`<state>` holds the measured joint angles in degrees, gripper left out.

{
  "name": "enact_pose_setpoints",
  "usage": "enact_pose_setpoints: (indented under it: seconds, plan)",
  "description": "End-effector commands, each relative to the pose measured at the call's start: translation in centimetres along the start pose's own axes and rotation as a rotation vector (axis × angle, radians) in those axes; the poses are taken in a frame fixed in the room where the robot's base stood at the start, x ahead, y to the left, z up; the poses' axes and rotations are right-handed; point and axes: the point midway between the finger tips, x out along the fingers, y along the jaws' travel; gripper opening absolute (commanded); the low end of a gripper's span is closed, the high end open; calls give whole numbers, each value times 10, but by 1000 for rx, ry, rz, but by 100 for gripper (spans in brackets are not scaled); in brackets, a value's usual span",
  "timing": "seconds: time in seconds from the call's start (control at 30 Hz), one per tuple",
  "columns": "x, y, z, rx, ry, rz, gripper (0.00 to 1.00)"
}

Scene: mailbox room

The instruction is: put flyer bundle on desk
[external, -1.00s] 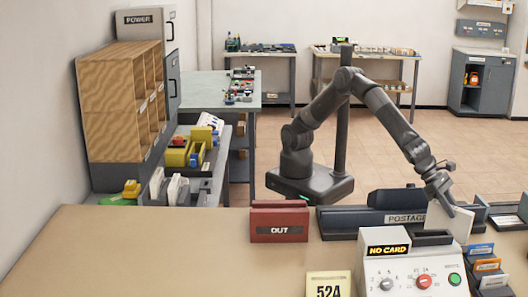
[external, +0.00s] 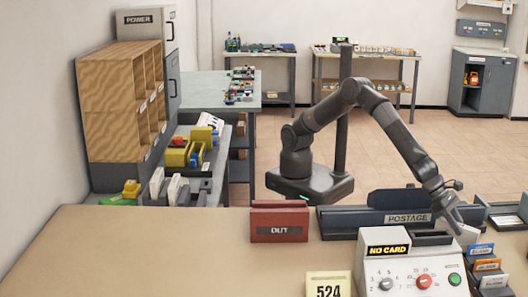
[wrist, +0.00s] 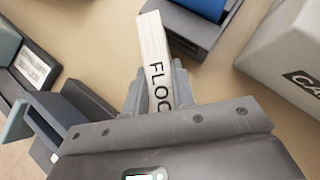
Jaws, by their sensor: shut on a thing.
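The flyer bundle, a thin white block (wrist: 152,45) with black lettering starting "FLOO", is between my gripper's fingers (wrist: 158,95) in the wrist view. My gripper (external: 458,222) is shut on it. In the external view my gripper is pointing down at the right, behind the grey card machine, and only a pale bit of the bundle (external: 469,234) shows. The tan desk (external: 150,245) runs across the front, and its surface lies below the bundle in the wrist view. I cannot tell whether the bundle touches the desk.
The card machine (external: 408,272) stands just in front of my gripper. A dark POSTAGE tray (external: 350,222) is to its left, and a red OUT tray (external: 279,222) further left. Card holders (external: 487,265) stand at the right. The desk's left part is clear.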

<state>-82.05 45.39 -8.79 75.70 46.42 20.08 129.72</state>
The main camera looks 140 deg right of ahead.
Motion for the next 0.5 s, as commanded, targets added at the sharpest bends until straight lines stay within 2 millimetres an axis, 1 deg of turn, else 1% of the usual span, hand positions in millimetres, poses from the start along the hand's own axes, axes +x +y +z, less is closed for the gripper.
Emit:
enact_pose_setpoints:
  seconds: [0.03, 0.27, 0.5]
  plan:
    - [0, 0, 0, 0, 0, 0, 26]
    - [0, 0, 0, 0, 0, 0, 45]
    - [0, 0, 0, 0, 0, 0, 45]
